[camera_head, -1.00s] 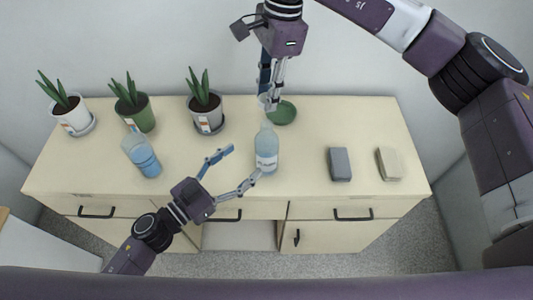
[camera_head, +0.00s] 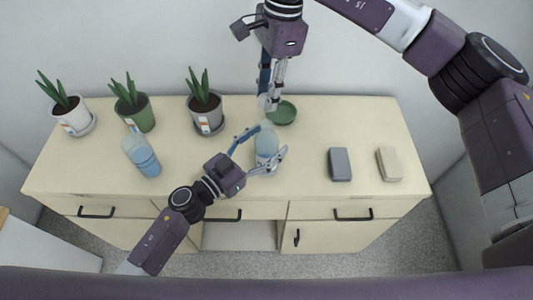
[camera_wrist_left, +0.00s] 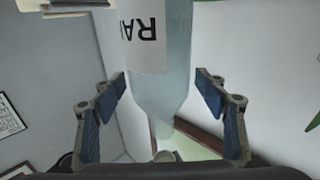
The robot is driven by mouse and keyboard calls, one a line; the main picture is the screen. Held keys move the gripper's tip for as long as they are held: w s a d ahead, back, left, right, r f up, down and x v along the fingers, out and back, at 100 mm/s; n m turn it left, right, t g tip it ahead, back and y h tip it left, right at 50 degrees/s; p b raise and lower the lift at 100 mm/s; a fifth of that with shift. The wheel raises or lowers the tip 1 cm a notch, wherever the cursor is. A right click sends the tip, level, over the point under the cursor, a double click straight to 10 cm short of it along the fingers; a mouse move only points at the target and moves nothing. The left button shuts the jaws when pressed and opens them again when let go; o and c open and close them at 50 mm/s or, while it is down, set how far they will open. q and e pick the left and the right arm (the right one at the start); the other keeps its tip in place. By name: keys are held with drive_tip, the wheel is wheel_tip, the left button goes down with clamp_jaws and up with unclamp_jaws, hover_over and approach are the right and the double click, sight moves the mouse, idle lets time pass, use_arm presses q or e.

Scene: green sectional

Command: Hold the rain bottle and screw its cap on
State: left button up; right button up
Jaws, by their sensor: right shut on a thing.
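The rain bottle (camera_head: 266,158) is a pale blue bottle standing upright near the middle of the cabinet top. My left gripper (camera_head: 271,138) is open, with one finger on each side of it. In the left wrist view the bottle (camera_wrist_left: 160,85), with part of a "RAI" label, lies between the fingers (camera_wrist_left: 162,82), with gaps on both sides. My right gripper (camera_head: 269,104) points down just above and behind the bottle's top, shut on a small pale thing, apparently the cap (camera_head: 263,101), mostly hidden by the fingers.
Potted plants (camera_head: 206,108) line the back left. Another blue bottle (camera_head: 142,152) stands at the left. A green dish (camera_head: 284,112) sits just behind and right of the rain bottle. A grey block (camera_head: 340,164) and a beige block (camera_head: 389,164) lie at the right.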

use_arm(q)
drive_tip(key=c, duration=1.6)
drive_tip(key=shift+c, duration=0.2)
use_arm(e)
hover_over(266, 124)
drive_tip(key=shift+d+f, duration=0.15)
drive_tip(key=shift+f, duration=2.35)
drive_tip(key=shift+f, duration=0.85)
use_arm(q)
clamp_jaws()
use_arm(e)
drive_tip(key=shift+f, duration=0.6)
